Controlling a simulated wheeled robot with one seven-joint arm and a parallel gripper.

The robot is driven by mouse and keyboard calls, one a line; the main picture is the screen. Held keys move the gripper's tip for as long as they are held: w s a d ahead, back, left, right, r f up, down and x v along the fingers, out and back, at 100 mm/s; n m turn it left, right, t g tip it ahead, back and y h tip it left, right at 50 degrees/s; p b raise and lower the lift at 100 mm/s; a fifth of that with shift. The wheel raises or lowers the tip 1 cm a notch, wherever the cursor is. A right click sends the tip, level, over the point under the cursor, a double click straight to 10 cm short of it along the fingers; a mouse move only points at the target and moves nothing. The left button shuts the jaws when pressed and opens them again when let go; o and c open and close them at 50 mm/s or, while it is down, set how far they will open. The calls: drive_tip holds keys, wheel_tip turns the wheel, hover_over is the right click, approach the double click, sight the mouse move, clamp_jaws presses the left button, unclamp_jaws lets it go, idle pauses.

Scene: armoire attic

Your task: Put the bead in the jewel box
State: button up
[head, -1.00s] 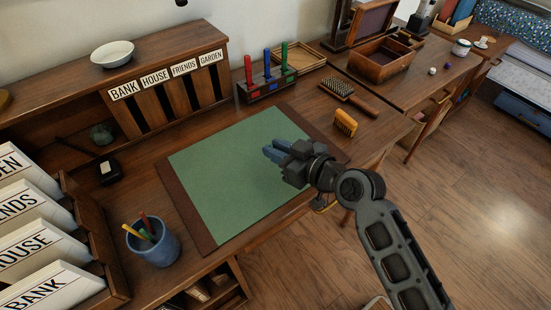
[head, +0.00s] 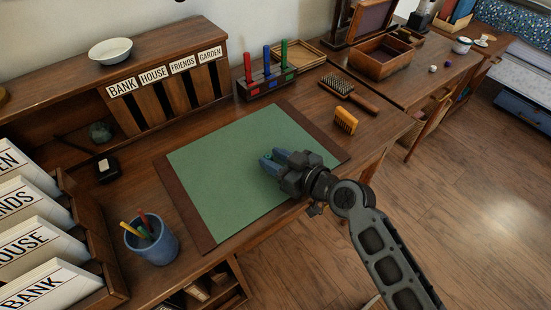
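The jewel box appears to be the open wooden box (head: 383,64) with its lid raised, on the far desk at the upper right. Two small balls lie on the bare wood to its right, a whitish one (head: 433,68) and a purple one (head: 447,65); either could be the bead. My gripper (head: 268,163) is over the right part of the green desk mat, far from the box and the balls. Its bluish fingers point left. The small gap between the fingertips is too unclear to tell whether they hold anything.
A yellow comb (head: 345,120) and a wooden brush (head: 349,95) lie between my gripper and the box. A rack (head: 268,88) with coloured pegs stands behind the green mat (head: 215,180). A blue pencil cup (head: 152,242) stands at the front left. The mat is clear.

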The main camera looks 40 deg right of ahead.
drive_tip(key=shift+o, duration=0.9)
drive_tip(key=shift+r, duration=0.15)
drive_tip(key=shift+s, duration=0.4)
drive_tip(key=b+v, duration=0.1)
drive_tip(key=v, duration=1)
drive_tip(key=shift+d, duration=0.15)
drive_tip(key=shift+s+r, duration=0.1)
drive_tip(key=shift+s, duration=0.1)
